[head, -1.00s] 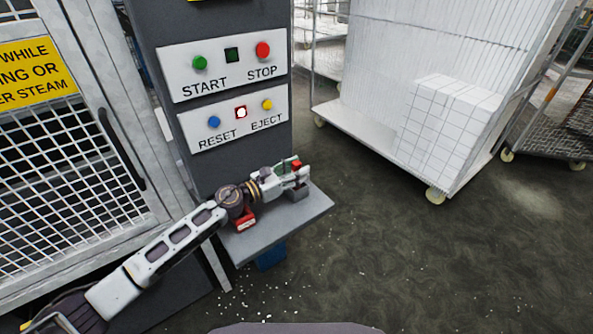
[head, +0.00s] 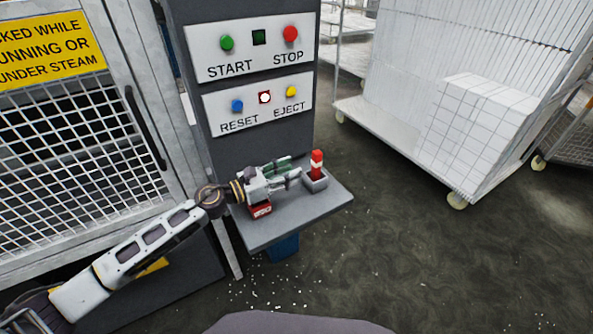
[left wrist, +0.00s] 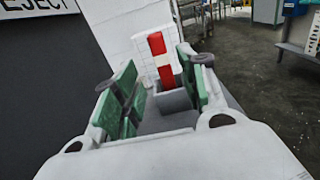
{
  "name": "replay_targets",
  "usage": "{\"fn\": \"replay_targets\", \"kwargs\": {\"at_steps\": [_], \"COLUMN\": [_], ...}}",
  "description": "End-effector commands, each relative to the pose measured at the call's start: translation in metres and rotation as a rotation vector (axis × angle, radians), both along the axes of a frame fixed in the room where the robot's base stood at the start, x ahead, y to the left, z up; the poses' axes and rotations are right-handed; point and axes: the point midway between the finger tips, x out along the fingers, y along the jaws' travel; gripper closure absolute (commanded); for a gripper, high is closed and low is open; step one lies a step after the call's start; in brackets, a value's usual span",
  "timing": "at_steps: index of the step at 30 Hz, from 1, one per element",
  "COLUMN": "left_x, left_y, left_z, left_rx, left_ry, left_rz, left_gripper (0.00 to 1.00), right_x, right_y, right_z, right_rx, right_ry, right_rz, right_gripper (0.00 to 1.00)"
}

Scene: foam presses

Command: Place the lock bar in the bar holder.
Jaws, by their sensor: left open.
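The lock bar (head: 317,160) is red with a white band. It stands nearly upright in the small grey bar holder (head: 318,184) on the shelf, its lower end hidden inside. In the left wrist view the bar (left wrist: 158,52) rises from the holder (left wrist: 173,100), beyond the fingers and leaning slightly in the picture. My left gripper (head: 291,172) is open and empty, just left of the bar and apart from it. Its green-padded fingers (left wrist: 160,92) show to either side of the bar in the wrist view. My right gripper is not in view.
The grey shelf (head: 268,232) juts from the press column below the START/STOP and RESET/EJECT panels (head: 258,106). A small red object (head: 260,209) sits on it below my left gripper. A mesh door (head: 80,150) is at left. A white cart (head: 400,140) stands behind right; floor between is open.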

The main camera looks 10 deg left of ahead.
Motion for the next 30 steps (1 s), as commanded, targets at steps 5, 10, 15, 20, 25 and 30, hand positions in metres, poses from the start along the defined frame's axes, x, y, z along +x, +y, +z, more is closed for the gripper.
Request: {"fn": "replay_targets", "kwargs": {"at_steps": [5, 10, 15, 20, 25, 30], "left_x": [-0.008, -0.012, -0.013, -0.013, -0.013, -0.013], "left_y": [0.010, 0.016, 0.017, 0.017, 0.017, 0.017], "left_z": [-0.002, -0.001, 0.000, 0.000, 0.000, 0.000], "left_rx": [0.000, 0.001, 0.001, 0.001, 0.001, 0.001], "left_ry": [0.002, 0.001, 0.001, 0.000, 0.000, 0.000], "left_rz": [-0.001, -0.001, -0.001, -0.001, -0.001, -0.001], "left_gripper": [0.58, 0.58, 0.58, 0.58, 0.58, 0.58], "right_x": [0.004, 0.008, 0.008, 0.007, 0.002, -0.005], "right_y": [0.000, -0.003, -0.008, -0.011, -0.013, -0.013], "right_z": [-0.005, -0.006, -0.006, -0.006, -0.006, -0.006], "right_rx": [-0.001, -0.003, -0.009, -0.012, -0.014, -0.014], "right_ry": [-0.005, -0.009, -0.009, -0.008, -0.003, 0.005], "right_rz": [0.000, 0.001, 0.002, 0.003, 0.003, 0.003], "right_gripper": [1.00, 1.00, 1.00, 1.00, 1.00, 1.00]}}
